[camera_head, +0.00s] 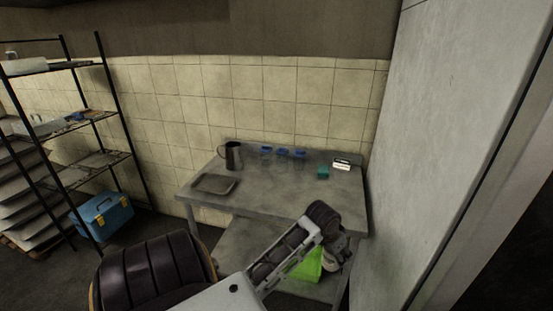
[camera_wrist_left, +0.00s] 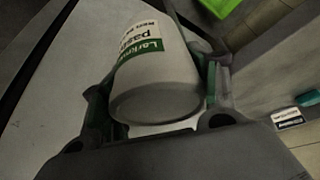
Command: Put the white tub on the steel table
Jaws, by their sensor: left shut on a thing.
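The white tub (camera_wrist_left: 158,75), with a green-and-white label, sits between the fingers of my left gripper (camera_wrist_left: 155,60) in the left wrist view. The gripper is shut on it. In the head view my left gripper (camera_head: 338,250) is at the front right of the steel table (camera_head: 270,187), in front of its edge. I cannot make out the tub there; the arm hides that area. My right gripper is not in view.
On the table are a grey tray (camera_head: 215,184), a dark jug (camera_head: 233,155), several blue-lidded containers (camera_head: 283,153), a teal box (camera_head: 322,173) and a white-labelled item (camera_head: 342,165). The tabletop's middle is clear. A green bin (camera_head: 308,265) is below. A wall (camera_head: 425,130) stands right.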

